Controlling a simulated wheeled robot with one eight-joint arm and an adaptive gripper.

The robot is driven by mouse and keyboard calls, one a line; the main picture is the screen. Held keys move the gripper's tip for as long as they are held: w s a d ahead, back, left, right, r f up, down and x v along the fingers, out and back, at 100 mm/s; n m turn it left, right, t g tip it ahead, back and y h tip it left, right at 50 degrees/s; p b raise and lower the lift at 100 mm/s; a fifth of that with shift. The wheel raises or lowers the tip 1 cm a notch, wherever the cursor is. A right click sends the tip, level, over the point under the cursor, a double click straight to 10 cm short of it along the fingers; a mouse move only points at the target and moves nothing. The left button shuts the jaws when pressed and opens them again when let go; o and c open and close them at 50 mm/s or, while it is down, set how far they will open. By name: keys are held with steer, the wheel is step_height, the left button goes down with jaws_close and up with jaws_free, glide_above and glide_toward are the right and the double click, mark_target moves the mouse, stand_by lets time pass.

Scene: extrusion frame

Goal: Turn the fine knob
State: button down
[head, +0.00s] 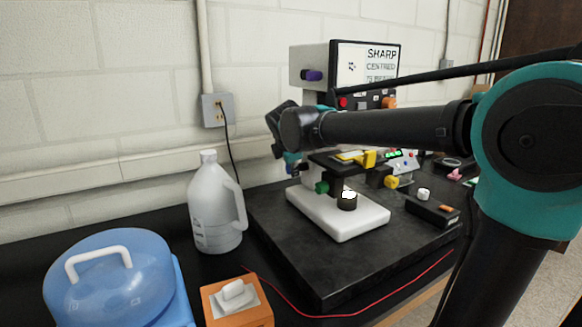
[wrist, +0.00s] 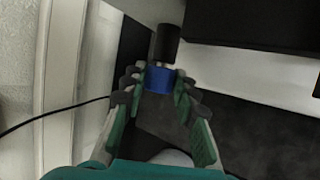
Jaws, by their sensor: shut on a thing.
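In the wrist view my gripper (wrist: 159,84) is shut on a blue knob (wrist: 159,78), with a fingertip on each side of it. A black cylinder (wrist: 167,43) adjoins the knob's far end. In the head view my gripper (head: 291,160) is at the left side of the microscope, and the blue knob is mostly hidden there. The microscope has a white base (head: 350,220), a green knob (head: 321,187) low on its left, and yellow knobs (head: 391,182) on its right. A screen (head: 367,62) above reads "SHARP" and "CENTRED".
The microscope stands on a dark slab (head: 325,272). A white jug (head: 213,210), a blue-lidded box (head: 110,275) and an orange tissue box (head: 237,303) stand to its left. A small black box (head: 432,209) lies at the right. A red cable (head: 350,312) runs along the front.

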steer(key=shift+f+t+y, duration=0.1)
steer(key=shift+t+y, duration=0.2)
steer(key=shift+t, duration=0.2)
steer(key=c, duration=1.2)
jaws_free()
steer(key=shift+s, duration=0.1)
steer(key=v, duration=1.2)
steer(key=shift+d, duration=0.1)
